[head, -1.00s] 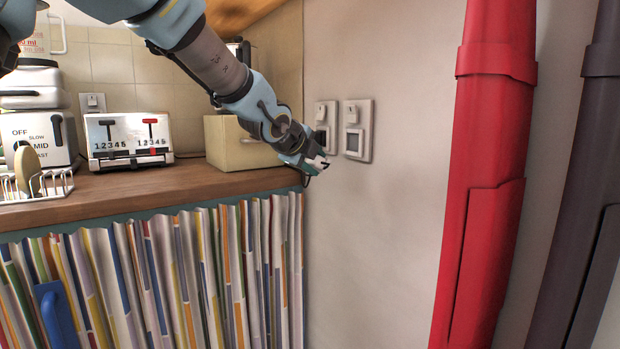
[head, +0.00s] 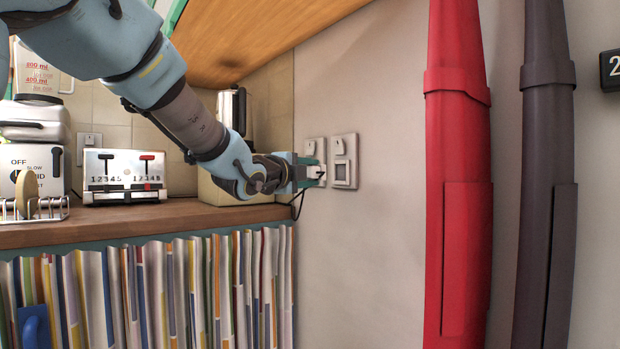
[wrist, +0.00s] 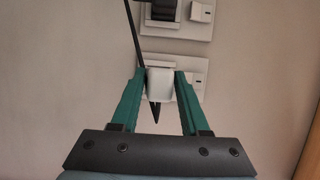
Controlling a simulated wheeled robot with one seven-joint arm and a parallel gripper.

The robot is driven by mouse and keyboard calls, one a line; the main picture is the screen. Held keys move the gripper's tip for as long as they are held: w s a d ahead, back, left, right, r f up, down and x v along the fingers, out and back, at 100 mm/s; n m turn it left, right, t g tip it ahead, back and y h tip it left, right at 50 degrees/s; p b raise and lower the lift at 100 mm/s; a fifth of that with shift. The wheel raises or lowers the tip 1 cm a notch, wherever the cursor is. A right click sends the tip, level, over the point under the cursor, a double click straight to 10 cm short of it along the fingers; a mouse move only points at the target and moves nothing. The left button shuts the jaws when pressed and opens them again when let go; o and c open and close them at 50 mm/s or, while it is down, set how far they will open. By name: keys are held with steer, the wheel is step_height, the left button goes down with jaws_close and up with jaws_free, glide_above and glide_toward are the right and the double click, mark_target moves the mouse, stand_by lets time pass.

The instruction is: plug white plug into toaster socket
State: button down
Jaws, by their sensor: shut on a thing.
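My gripper (head: 316,174) is shut on the white plug (wrist: 159,82), which sits between the green fingers in the wrist view. In the head view, the gripper and plug are at the left wall socket (head: 315,147) and cover its lower part. The plug overlaps the lower socket plate (wrist: 196,72) in the wrist view. I cannot tell whether it is seated or just in front of the plate. A black cord (head: 299,206) hangs below the gripper. The chrome toaster (head: 124,177) stands on the counter at the left.
A second wall socket (head: 344,161) is right beside the first. A cream box (head: 228,192) stands on the wooden counter (head: 150,218) behind my arm. A red folded parasol-like shape (head: 458,200) and a dark one (head: 546,200) stand to the right. A wooden shelf (head: 265,45) overhangs above.

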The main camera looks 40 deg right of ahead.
steer(key=shift+f+b, duration=0.1)
steer(key=shift+b, duration=0.35)
steer(key=shift+s+d+b, duration=0.15)
steer(key=shift+d+b, duration=0.5)
steer(key=shift+d, duration=1.65)
steer(key=shift+s, duration=0.1)
